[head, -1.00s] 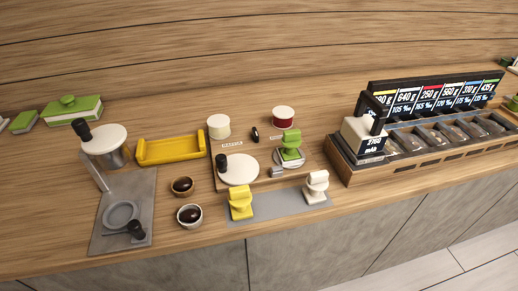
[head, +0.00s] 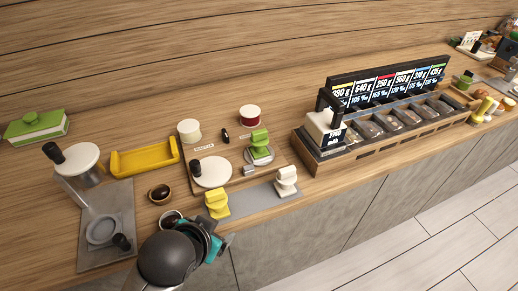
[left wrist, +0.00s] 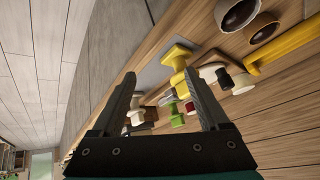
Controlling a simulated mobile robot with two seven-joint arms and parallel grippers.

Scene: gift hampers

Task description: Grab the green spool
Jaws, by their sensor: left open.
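The green spool (head: 260,143) stands on a small round metal plate on a wooden board, toward the back right of that board. It also shows in the left wrist view (left wrist: 176,115), between my fingers but well beyond them. My left gripper (head: 222,240) is at the counter's front edge, in front of the yellow spool (head: 216,203) and apart from the green one. In the left wrist view its two fingers (left wrist: 163,85) are spread with nothing held. My right gripper is in neither view.
A white spool (head: 286,180) and the yellow one stand on a grey mat (head: 250,201) before the board. Cream (head: 189,130) and red (head: 250,117) tubs are behind. A yellow tray (head: 145,158) lies left; a display case (head: 375,140) stands right.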

